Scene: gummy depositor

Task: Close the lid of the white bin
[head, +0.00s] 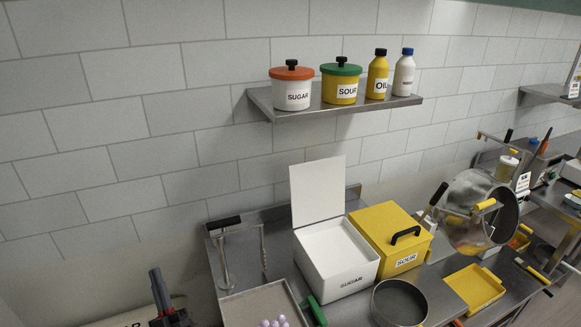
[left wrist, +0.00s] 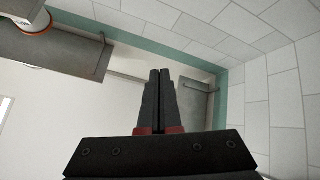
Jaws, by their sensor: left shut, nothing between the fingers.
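The white bin (head: 345,283), labelled SUGAR, stands on the steel counter in the head view. Its white lid (head: 318,191) stands upright at the bin's back edge, so the bin is open. My left gripper (head: 155,272) is at the lower left of the head view, well left of the bin and apart from it. In the left wrist view the left gripper (left wrist: 159,72) is shut and empty, with its fingers together. The bin is not seen in the left wrist view. My right gripper is not in view.
A yellow SOUR bin (head: 385,232) with a shut lid stands right beside the white bin. A round pan (head: 400,300) and a green-handled tool (head: 316,312) are in front. A shelf (head: 335,108) with pots and bottles hangs above. A tray (head: 258,302) lies to the left.

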